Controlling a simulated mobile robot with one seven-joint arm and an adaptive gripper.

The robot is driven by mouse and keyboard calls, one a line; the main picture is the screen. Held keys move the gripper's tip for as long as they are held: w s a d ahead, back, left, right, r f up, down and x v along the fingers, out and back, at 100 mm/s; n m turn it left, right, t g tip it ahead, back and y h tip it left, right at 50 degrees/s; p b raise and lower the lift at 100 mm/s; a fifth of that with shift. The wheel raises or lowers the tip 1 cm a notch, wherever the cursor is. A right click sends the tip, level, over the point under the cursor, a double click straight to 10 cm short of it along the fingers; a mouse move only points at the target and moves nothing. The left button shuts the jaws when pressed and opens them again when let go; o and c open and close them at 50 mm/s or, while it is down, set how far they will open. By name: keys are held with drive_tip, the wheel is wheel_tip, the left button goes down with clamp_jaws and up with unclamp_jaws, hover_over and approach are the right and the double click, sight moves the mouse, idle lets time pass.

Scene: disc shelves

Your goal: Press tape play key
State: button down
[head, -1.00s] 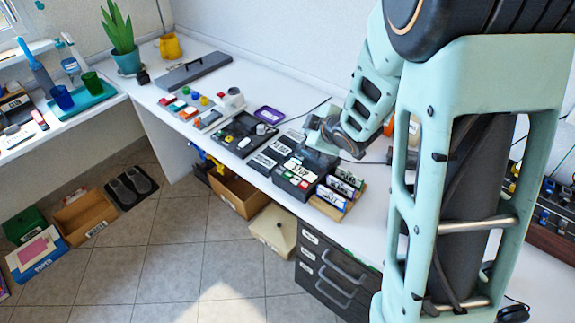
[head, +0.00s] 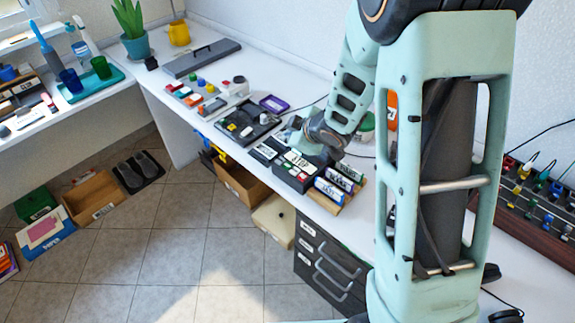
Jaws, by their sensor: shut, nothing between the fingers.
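A dark tape deck (head: 284,177) with several pale and coloured keys on its top sits near the front edge of the white desk. Which of its small keys is the play key is too small to tell. My gripper (head: 303,147) is shut and empty, pointing down at the back part of the deck. It hides part of the deck's top. I cannot tell whether its tips touch a key.
A rack of labelled cassettes (head: 337,184) stands just right of the deck. A dark turntable-like device (head: 247,123), a purple tray (head: 274,103) and a panel of coloured buttons (head: 207,93) lie to the left. A drawer unit (head: 330,262) stands below.

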sight(288, 167)
drive_tip(key=shift+f+b, duration=3.95)
drive_tip(key=shift+f, duration=0.45)
drive_tip(key=shift+f+b, duration=0.4)
drive_tip(key=shift+f+b, duration=0.4)
drive_tip(key=shift+b, duration=0.05)
drive_tip(key=shift+r, duration=0.1)
drive_tip(key=shift+r+p, duration=0.8)
wheel_tip(288, 167, up, 5)
drive_tip(key=p, duration=0.4)
drive_tip(key=shift+p, duration=0.3)
